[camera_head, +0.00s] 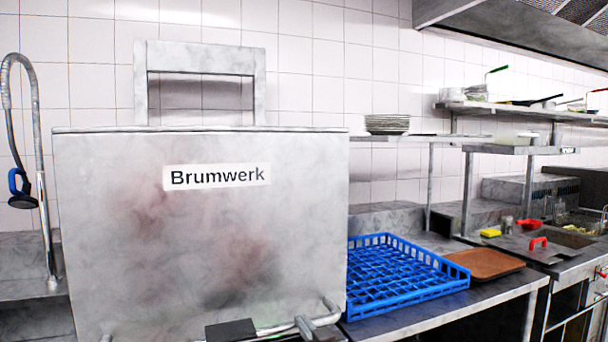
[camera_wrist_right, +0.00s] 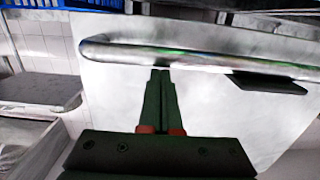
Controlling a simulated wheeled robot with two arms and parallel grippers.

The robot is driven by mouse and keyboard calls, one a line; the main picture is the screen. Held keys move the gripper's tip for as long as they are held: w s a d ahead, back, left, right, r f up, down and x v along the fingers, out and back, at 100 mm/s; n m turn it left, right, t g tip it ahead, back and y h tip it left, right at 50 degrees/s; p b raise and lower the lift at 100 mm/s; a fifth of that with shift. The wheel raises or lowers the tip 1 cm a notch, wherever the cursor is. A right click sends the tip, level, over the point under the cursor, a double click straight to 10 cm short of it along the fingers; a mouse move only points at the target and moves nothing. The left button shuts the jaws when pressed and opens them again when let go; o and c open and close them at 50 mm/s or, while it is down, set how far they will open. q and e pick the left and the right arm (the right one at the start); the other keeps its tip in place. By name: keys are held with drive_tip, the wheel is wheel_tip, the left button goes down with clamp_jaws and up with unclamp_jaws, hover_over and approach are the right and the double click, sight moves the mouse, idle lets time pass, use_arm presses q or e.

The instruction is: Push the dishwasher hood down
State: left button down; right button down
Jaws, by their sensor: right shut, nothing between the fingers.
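The dishwasher hood (camera_head: 120,240) is a large grey metal box front with a "Brumwerk" label, filling the left half of the head view. Its tubular handle (camera_head: 330,314) runs along the lower front edge; the handle (camera_wrist_right: 200,62) crosses the upper part of the wrist view. My right gripper (camera_wrist_right: 160,72) is shut and empty, its fingertips at the bar. I cannot tell whether they touch it. Only a small part of this gripper (camera_head: 304,324) shows at the bottom of the head view. My left gripper is not identifiable in either view.
A dark flat block (camera_head: 231,331) sits beside the handle. A blue rack (camera_head: 400,285) and a brown tray (camera_head: 487,263) lie on the counter right of the hood. A hose tap (camera_head: 42,150) stands at the left. Plates (camera_head: 387,124) are stacked on a shelf.

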wheel_tip(320, 180, down, 8)
drive_tip(key=b, duration=0.1)
drive_tip(key=shift+w+b, duration=0.15)
drive_tip(key=shift+b, duration=0.15)
drive_tip(key=shift+r, duration=0.1)
